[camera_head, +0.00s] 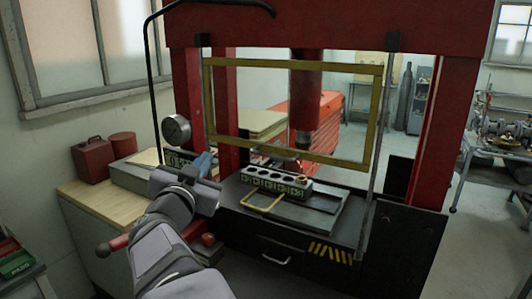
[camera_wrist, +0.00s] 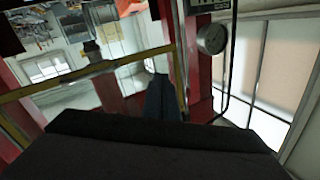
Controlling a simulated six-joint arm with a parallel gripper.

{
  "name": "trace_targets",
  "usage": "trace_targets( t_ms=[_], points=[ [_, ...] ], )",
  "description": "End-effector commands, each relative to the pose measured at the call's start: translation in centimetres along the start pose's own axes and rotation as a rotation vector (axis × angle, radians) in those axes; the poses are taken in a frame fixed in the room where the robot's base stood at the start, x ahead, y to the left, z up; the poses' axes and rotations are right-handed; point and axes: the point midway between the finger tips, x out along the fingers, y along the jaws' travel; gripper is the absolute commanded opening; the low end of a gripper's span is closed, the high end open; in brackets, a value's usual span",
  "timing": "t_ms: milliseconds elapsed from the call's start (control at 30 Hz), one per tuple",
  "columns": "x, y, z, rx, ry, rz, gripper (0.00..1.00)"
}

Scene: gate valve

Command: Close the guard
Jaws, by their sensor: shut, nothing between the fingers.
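The guard (camera_head: 290,65) is a clear panel in a yellow frame at the front of the red press. Its lower edge hangs above the press bed, leaving a gap below. Yellow bars of its frame also cross the wrist view (camera_wrist: 95,72). A small grey piece (camera_head: 284,154) shows at the lower bar; I cannot tell whether it is the guard's handle. My gripper (camera_head: 203,164) is shut and empty, near the frame's lower left corner. Its blue-grey fingers also show in the wrist view (camera_wrist: 158,98). I cannot tell whether they touch the frame.
A block with several holes (camera_head: 276,184) sits on the dark press bed (camera_head: 325,212) under the ram (camera_head: 304,100). A yellow handle (camera_head: 262,203) lies in front of it. A round gauge (camera_head: 176,130) and black bent pipe (camera_head: 148,75) stand at left, above a wooden bench (camera_head: 100,205).

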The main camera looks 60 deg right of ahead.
Motion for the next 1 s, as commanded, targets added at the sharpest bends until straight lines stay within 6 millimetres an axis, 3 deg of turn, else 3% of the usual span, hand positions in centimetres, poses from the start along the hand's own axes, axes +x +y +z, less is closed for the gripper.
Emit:
trace_targets(
  t_ms=[100,200,300,733,1000],
  points=[
    [-0.5,4.3,-2.8,-0.083,0.099,0.180,0.00],
    [-1.4,7.0,-4.5,-0.177,0.154,0.301,0.00],
    [-2.1,8.3,-5.9,-0.279,0.188,0.374,0.00],
    [-1.7,8.6,-6.3,-0.364,0.179,0.390,0.00],
    [1.2,9.7,-7.2,-0.364,0.178,0.394,0.00]
  ],
)
